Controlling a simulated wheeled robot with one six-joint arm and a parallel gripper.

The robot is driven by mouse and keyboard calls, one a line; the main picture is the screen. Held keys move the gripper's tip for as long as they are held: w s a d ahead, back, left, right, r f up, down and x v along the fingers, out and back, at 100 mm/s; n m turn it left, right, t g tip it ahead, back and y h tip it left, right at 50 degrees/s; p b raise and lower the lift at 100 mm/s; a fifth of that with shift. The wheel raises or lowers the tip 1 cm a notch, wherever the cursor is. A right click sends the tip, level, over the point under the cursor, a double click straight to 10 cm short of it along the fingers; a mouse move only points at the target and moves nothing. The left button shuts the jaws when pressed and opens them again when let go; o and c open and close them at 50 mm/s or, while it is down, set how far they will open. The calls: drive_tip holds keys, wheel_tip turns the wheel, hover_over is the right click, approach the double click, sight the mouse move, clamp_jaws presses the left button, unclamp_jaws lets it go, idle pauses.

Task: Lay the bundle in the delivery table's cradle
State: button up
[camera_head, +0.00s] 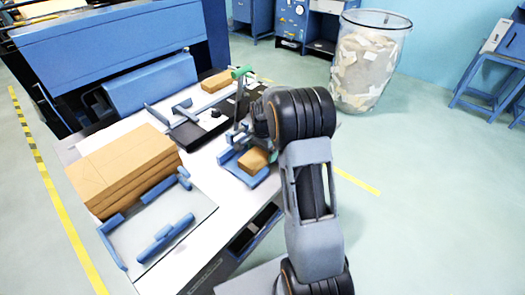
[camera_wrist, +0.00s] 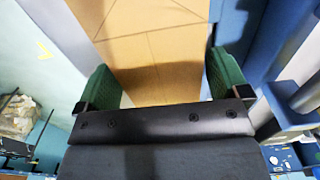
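A brown kraft bundle (camera_wrist: 155,50) with fold lines fills the space between my gripper's two green fingers in the wrist view. The fingers of my gripper (camera_wrist: 162,78) lie along its two sides and appear shut on it. In the head view a small brown block (camera_head: 253,160), seemingly this bundle, shows just below my wrist, over a blue cradle-like holder (camera_head: 243,173) on the white table. Whether it rests on the holder cannot be told. My fingers are mostly hidden behind my arm there.
A tall brown stack (camera_head: 125,170) stands on the table's left, beside blue rails (camera_head: 160,240) on a grey plate. Another brown block (camera_head: 216,81) lies at the far end, near a green-topped lever (camera_head: 240,73). A clear waste bin (camera_head: 367,65) stands on open floor behind.

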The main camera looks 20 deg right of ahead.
drive_tip(key=shift+o, duration=0.4)
drive_tip(key=shift+r, duration=0.55)
wheel_tip(320, 180, up, 11)
drive_tip(key=s+a+r+n+t, duration=0.1)
drive_tip(key=s+a+n, duration=0.4)
drive_tip(key=s, duration=0.6)
drive_tip(key=s+a+r+n+t, duration=0.1)
drive_tip(key=s+a+n+t, duration=0.1)
drive_tip(key=s+a+n, duration=0.3)
drive_tip(key=s+n, duration=0.3)
drive_tip(key=s, duration=0.3)
drive_tip(key=shift+a+p, duration=0.35)
drive_tip(key=shift+a, duration=0.05)
drive_tip(key=shift+r, duration=0.15)
